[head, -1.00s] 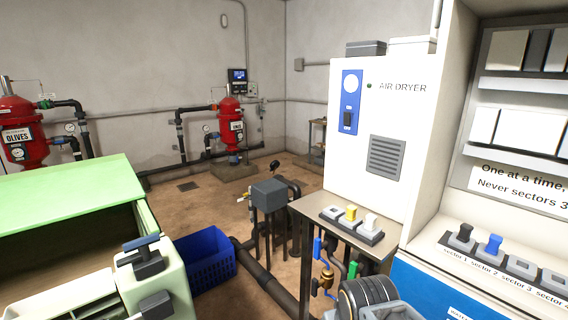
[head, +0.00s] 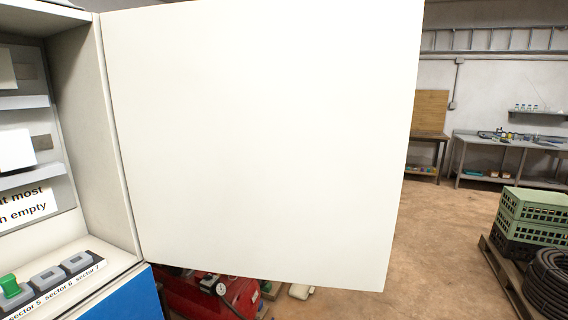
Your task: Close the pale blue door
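A large off-white door (head: 262,140) stands wide open in the middle of the head view. Its left edge meets the right side of an open control cabinet (head: 112,140). Its colour shows as off-white, and I see no clearly pale blue door. A stronger blue panel (head: 130,300) lies below the cabinet opening at the bottom left. My gripper is not in this view.
Inside the cabinet is a row of sector switches, one green (head: 10,287). Red machinery (head: 195,292) with a gauge stands below and behind the door. Stacked green crates (head: 535,208) and coiled black hose (head: 548,280) stand at right. Floor (head: 430,230) between is clear.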

